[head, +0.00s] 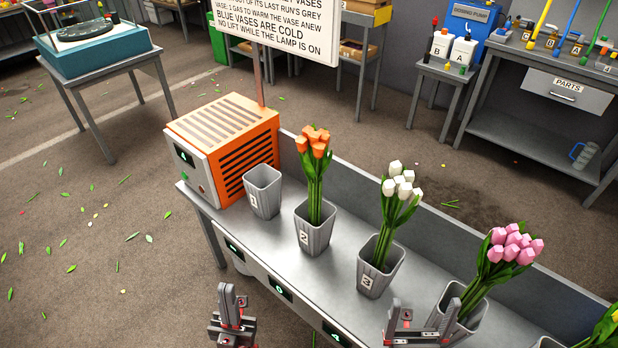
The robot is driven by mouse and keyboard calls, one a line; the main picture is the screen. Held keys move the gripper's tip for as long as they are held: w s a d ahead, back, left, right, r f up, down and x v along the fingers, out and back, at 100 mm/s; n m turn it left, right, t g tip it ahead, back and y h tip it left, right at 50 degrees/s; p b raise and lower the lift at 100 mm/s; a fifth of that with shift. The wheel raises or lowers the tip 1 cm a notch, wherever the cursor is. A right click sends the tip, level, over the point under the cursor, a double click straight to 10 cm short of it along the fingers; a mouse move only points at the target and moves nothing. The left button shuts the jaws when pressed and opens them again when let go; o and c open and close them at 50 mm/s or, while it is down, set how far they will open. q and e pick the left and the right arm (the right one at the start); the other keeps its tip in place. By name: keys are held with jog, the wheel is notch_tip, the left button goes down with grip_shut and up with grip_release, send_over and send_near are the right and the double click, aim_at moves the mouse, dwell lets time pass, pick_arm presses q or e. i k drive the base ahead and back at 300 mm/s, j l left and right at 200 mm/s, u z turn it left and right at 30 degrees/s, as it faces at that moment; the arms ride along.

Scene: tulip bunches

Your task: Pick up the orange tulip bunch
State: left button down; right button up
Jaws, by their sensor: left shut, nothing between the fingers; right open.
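The orange tulip bunch (314,160) stands upright in the grey vase marked 2 (313,232) on the grey bench. Its orange heads and green stems rise well above the rim. My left gripper (231,296) is shut and empty, in front of the bench, below and left of vase 2. My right gripper (423,314) is open and empty, with fingers apart, at the bench's front right. It is below and right of the orange bunch and partly covers the vase of pink tulips (472,303).
An empty grey vase marked 1 (263,192) stands left of vase 2, beside an orange slatted box (228,145). White tulips (401,187) stand in vase 3 (380,266). Pink tulips (513,246) are farther right. A sign (275,25) says no lift while the lamp is on.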

aim_at(315, 143)
jog(key=u, duration=0.1)
jog(key=i+j, duration=0.1)
jog(key=j, duration=0.3)
jog(key=i+j+z, duration=0.1)
jog(key=j, duration=0.75)
jog(key=i+z, duration=0.05)
